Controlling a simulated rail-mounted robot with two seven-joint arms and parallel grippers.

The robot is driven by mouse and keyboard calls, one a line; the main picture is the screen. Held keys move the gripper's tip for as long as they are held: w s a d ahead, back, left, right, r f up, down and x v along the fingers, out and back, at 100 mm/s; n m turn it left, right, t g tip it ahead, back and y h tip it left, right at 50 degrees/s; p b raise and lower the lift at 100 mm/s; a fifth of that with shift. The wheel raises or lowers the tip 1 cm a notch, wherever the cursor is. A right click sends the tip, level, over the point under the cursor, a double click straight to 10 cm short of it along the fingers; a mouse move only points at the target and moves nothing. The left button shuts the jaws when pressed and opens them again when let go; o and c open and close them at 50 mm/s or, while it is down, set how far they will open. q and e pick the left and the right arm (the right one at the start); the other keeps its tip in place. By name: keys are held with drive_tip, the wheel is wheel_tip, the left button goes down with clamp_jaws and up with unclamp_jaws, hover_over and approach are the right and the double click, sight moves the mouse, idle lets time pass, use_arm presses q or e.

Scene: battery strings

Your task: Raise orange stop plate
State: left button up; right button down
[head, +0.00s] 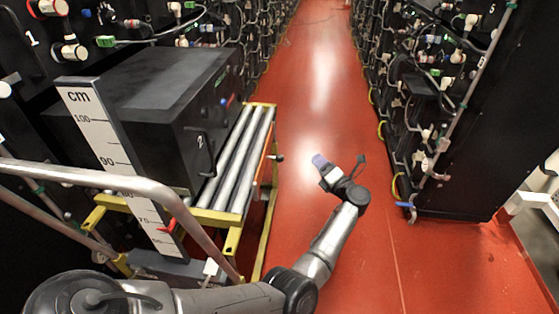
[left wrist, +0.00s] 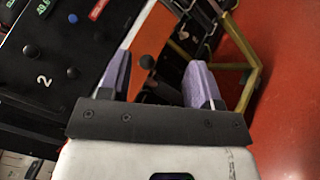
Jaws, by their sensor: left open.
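The orange stop plate (head: 262,146) appears as a narrow, steeply angled strip along the right side of the roller cart, with a black knob (head: 276,157) sticking out to its right. My left gripper (head: 325,165) is open and empty over the red floor, to the right of the plate and apart from it. In the left wrist view, the two pale purple finger pads stand apart, and a round black knob (left wrist: 147,62) shows between them, beyond the fingertips. Only part of the orange surface shows there. My right gripper is not in view.
A large black battery box (head: 150,95) sits on the cart's silver rollers (head: 240,160). A white cm scale (head: 110,140) and a grey handrail (head: 130,182) stand in front. Black racks with cables line both sides. The red aisle (head: 320,90) is clear.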

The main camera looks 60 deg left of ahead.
sight(280, 158)
use_arm(q)
drive_tip(key=s+f+n+g+h, duration=0.2)
drive_tip(key=s+n+g, duration=0.1)
drive_tip(key=s+g, duration=0.1)
drive_tip(key=shift+n+g, duration=0.5)
drive_tip(key=shift+s+b+x, duration=0.15)
drive_tip(key=shift+b+x, duration=1.15)
drive_tip(key=shift+x, duration=1.95)
drive_tip(key=shift+s+b+x, duration=0.1)
drive_tip(key=shift+b+x, duration=1.2)
drive_tip(key=shift+x, duration=2)
drive_tip(key=shift+d+f, duration=0.15)
drive_tip(key=shift+c, duration=0.3)
clamp_jaws()
